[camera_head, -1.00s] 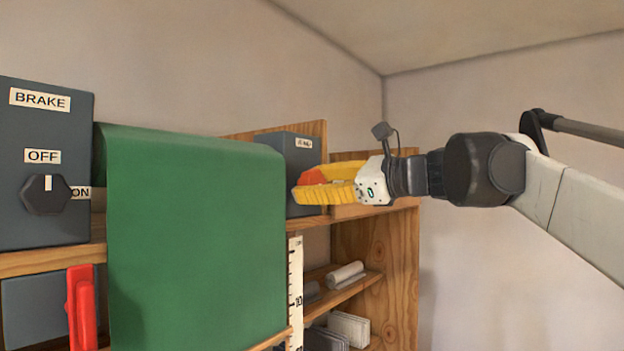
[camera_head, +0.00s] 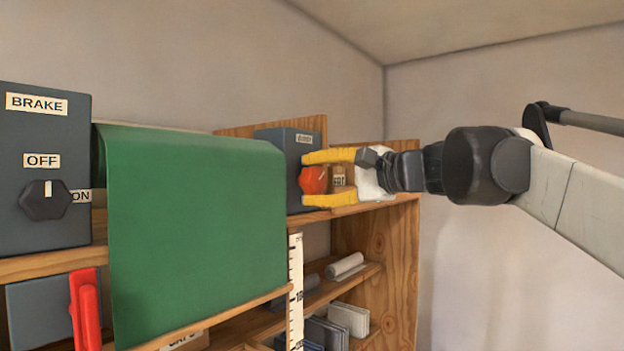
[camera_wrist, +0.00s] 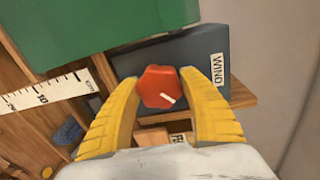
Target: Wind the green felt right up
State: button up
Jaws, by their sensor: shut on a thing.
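The green felt (camera_head: 195,225) hangs as a broad sheet over the front of the wooden shelf, its top curving back over a roller or edge. Its right lower corner is near the wooden strip at its foot; the left lower corner is at the picture's bottom. To its right, a dark box labelled WIND (camera_wrist: 217,70) carries a red knob (camera_wrist: 158,87) with a white pointer mark. My gripper (camera_head: 310,178) has its yellow fingers on either side of this knob, shut on it. The wrist view shows the felt's edge (camera_wrist: 100,20) at upper left.
A dark brake box (camera_head: 60,130) stands left of the felt, its black knob (camera_head: 46,200) pointing up to OFF. A red lever (camera_head: 86,312) is below it. A white ruler (camera_head: 296,285) stands right of the felt. Lower shelves hold grey and white blocks (camera_head: 348,318).

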jog(key=n, duration=0.5)
jog(key=shift+t, duration=0.3)
jog(key=shift+n, duration=2.2)
jog(key=shift+f, duration=0.1)
jog(key=o, duration=1.2)
jog(key=v, duration=1.2)
jog(key=shift+s+a, duration=0.15)
jog(key=shift+s, duration=0.1)
jog(key=shift+f, duration=0.15)
